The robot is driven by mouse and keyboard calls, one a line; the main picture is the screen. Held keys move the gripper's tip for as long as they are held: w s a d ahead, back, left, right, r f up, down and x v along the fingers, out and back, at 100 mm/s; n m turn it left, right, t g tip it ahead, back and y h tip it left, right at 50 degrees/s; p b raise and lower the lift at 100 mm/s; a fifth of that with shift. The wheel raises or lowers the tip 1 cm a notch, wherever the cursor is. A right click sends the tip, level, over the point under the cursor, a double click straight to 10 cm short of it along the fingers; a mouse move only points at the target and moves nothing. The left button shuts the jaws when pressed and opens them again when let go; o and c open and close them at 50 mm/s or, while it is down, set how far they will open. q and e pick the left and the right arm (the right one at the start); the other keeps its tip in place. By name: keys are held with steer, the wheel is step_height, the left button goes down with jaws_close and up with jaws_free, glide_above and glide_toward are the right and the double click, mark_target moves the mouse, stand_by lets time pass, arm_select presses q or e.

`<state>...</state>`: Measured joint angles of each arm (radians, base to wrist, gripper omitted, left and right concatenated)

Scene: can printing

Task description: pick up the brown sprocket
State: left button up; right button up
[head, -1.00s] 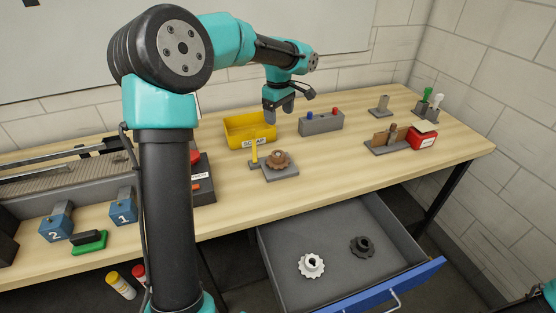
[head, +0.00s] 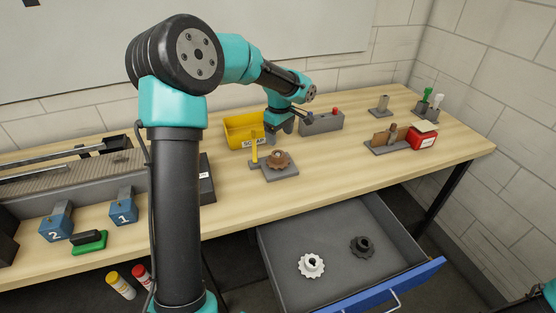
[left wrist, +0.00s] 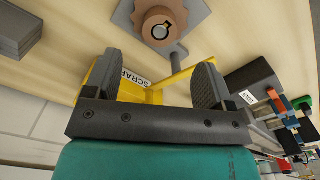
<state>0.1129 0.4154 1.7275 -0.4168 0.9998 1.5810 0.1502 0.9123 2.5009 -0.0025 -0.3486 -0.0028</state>
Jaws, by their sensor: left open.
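The brown sprocket (head: 278,160) lies flat on a grey base plate (head: 282,174) on the table, around a short post. In the left wrist view the sprocket (left wrist: 160,25) is at the top middle, beyond the fingertips, with a dark post in its hole. My left gripper (head: 279,137) is above and behind the sprocket in the head view, close to the yellow bin. Its two fingers (left wrist: 160,65) are apart with nothing between them. The right gripper does not show; only a bit of teal and dark arm is at the lower right edge.
The yellow scrap bin (head: 240,131) and a yellow upright post (head: 254,148) stand left of the sprocket. A grey button box (head: 321,124) is behind right. An open drawer (head: 335,285) holds a white sprocket (head: 311,265) and a dark sprocket (head: 361,246). Table right of the sprocket is clear.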

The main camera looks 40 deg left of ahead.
mark_target(279, 155)
arm_select(q)
steer(key=shift+f, duration=1.95)
steer(key=shift+f, duration=0.1)
steer(key=shift+f, duration=2.55)
steer(key=shift+c, duration=0.2)
steer(key=c, duration=1)
steer(key=shift+r, duration=0.15)
step_height(279, 155, up, 10)
steer(key=shift+f, duration=0.1)
